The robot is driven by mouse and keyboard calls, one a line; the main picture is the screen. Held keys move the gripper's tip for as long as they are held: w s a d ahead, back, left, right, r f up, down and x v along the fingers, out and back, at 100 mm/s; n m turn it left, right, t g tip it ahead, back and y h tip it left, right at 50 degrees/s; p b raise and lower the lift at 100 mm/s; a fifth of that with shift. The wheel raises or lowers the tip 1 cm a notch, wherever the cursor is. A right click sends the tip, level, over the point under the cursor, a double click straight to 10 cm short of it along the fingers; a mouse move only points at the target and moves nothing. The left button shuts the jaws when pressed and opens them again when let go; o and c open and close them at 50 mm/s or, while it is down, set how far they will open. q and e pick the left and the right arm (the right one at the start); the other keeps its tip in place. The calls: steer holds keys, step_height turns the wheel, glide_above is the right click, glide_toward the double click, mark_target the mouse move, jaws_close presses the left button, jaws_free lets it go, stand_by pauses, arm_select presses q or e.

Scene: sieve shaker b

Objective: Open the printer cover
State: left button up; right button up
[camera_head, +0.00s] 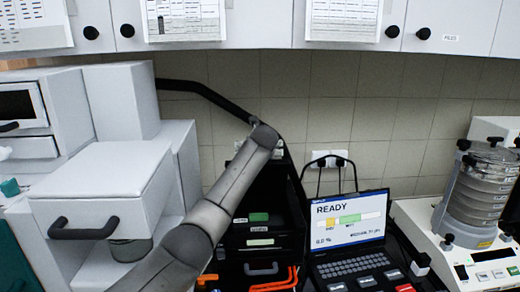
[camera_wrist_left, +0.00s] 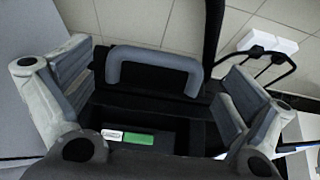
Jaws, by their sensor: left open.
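A black box-like unit (camera_head: 290,240), which I take for the printer, stands at mid-counter in the head view. It has a green label and pale labels on its face. In the left wrist view, a grey U-shaped handle (camera_wrist_left: 153,57) stands on the black unit (camera_wrist_left: 160,105), above a recess with a green label and a white one. My left gripper (camera_wrist_left: 155,85) is open, with one finger on each side of the handle's image and no visible contact. My left arm hides part of the unit in the head view. My right gripper is not in view.
A white machine with a black handle (camera_head: 83,228) stands at left. A laptop-like screen (camera_head: 348,220) reads READY at right, then a sieve shaker (camera_head: 481,195). Orange items (camera_head: 275,284) lie at the front. A black bar (camera_head: 205,92) crosses the tiled wall. Cabinets hang above.

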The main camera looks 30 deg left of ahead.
arm_select(q)
steer(key=v, duration=0.7)
steer(key=shift+s+d, duration=0.2)
steer(key=shift+s, duration=0.1)
